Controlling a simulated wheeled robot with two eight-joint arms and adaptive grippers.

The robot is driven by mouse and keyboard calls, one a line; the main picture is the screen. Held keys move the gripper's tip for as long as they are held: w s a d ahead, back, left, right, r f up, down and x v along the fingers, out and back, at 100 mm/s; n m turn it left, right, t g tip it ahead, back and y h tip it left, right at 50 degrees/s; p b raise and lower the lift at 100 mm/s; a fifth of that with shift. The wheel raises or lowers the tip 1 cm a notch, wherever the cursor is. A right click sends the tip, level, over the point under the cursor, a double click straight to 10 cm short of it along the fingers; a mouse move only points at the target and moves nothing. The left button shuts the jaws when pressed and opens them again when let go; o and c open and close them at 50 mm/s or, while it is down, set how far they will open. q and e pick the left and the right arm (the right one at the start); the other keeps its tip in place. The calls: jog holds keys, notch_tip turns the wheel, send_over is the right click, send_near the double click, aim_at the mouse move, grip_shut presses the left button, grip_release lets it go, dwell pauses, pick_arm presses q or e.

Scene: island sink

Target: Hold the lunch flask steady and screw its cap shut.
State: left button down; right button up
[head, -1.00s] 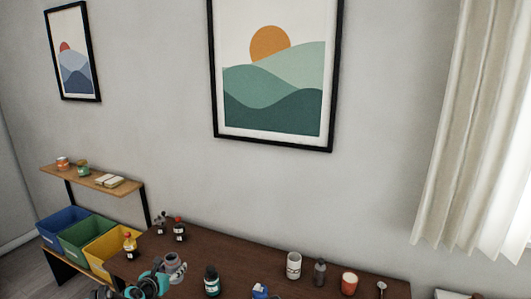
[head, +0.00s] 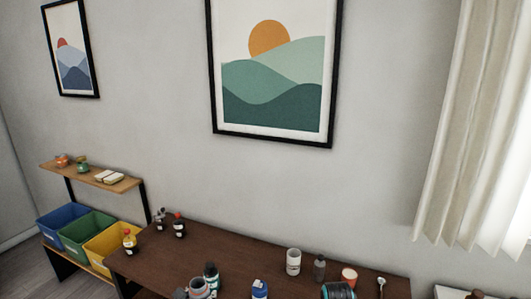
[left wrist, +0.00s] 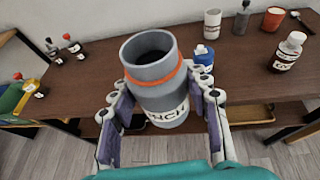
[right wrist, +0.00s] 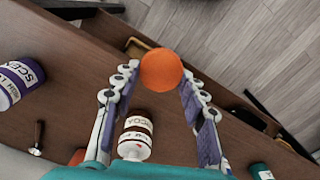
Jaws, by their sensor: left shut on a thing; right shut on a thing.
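The lunch flask (left wrist: 150,52) is a grey cylinder with an orange band and a white label, its mouth open and dark inside. My left gripper (left wrist: 160,92) is shut on its body, one finger on each side, and holds it slightly tilted in the left wrist view. The flask (head: 199,286) also shows at the bottom of the head view. The orange round cap (right wrist: 160,71) is between the fingertips of my right gripper (right wrist: 161,75), which is shut on it. The cap is apart from the flask. The cap's underside is hidden.
A white-and-brown bottle (right wrist: 136,138) lies below the cap in view. Coloured bins (head: 62,222) stand left.

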pick_arm(q)
jog(key=shift+s+d, duration=0.3)
jog(key=shift+s, duration=0.3)
pick_arm(e)
jog(key=shift+d+f+n, duration=0.15)
jog(key=shift+d+n, duration=0.15)
jog(key=shift+d, duration=0.2)
jog(key=shift+w, duration=0.1)
pick_arm(q)
jog(key=w+d+f+m+g+h, duration=0.1)
jog(key=d+f+m+g+h, duration=0.3)
jog(key=d, duration=0.4)
jog(key=w+d+f+m+g+h, duration=0.1)
jog(key=d+f+m+g+h, duration=0.4)
jog(key=d+m, duration=0.3)
jog(key=shift+w+d+m+g, duration=0.2)
jog(key=shift+m+g, duration=0.1)
jog(key=shift+g, duration=0.4)
jog(key=shift+a+f, duration=0.1)
